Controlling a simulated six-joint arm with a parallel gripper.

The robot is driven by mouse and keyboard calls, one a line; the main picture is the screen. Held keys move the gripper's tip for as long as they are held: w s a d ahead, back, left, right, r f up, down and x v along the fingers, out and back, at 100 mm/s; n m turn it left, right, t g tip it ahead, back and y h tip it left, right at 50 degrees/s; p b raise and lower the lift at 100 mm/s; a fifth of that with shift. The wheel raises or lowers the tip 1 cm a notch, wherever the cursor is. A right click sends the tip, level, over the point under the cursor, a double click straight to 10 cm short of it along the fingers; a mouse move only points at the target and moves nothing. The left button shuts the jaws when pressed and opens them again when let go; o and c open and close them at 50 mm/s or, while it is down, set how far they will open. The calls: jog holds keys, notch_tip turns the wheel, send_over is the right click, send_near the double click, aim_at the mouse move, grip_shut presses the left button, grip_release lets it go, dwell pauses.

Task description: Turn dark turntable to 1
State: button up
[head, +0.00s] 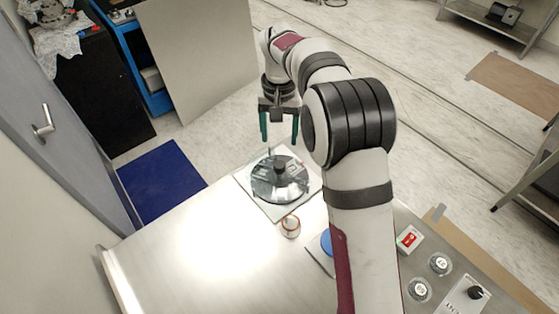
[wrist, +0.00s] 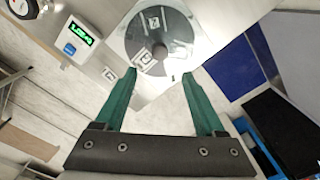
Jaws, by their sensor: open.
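The dark turntable (head: 279,182) is a dark round disc with a dark centre knob, set on a white square plate at the far end of the metal table. In the wrist view the turntable (wrist: 160,38) lies beyond the fingertips, with several white number labels on and around it; I cannot read them surely. My gripper (head: 279,138) hangs above and behind the disc, apart from it. Its green fingers also show in the wrist view (wrist: 160,75), spread wide with nothing between them.
A small jar (head: 290,226) stands just in front of the turntable plate. A red switch (head: 408,239), round dials (head: 439,263) and a knob box (head: 466,294) sit at the right. A device with a green display (wrist: 80,38) shows in the wrist view. The table's left half is bare.

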aim_at(279, 164)
notch_tip(279, 164, down, 11)
jog(key=shift+r, duration=0.15)
grip_shut()
dwell(1.4)
